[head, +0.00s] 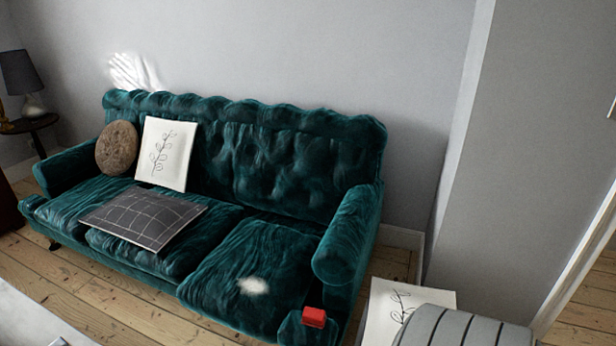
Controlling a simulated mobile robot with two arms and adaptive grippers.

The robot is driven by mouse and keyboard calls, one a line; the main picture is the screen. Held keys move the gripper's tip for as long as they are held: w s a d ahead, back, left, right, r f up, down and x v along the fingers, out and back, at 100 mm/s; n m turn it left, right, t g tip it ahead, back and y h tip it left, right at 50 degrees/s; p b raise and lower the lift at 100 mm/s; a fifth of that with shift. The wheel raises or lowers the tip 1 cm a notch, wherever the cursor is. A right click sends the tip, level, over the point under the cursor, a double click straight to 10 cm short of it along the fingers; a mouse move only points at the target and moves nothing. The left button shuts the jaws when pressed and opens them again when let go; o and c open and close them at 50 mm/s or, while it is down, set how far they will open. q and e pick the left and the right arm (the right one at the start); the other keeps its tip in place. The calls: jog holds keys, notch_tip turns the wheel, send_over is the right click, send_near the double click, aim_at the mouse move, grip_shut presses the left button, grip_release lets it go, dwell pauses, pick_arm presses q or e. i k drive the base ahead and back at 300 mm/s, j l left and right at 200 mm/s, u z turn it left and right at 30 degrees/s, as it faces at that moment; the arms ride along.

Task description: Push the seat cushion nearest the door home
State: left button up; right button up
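A teal velvet sofa (290,170) stands against the grey wall. Its rightmost seat cushion (235,262) is on the side of the white door frame (580,255). This cushion sits farther forward than the cushions to its left, and a strip of sofa shows between its back edge and the backrest. A pale fuzzy patch (252,286) is on its top. Neither of my grippers shows in the head view.
A red block (314,317) rests by the sofa's right front corner. A grey ribbed object (465,328) and a leaf-print cushion (385,310) are at the lower right. A pale surface (30,320) fills the lower left.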

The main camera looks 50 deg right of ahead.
aim_at(256, 284)
jog(key=z, duration=1.4)
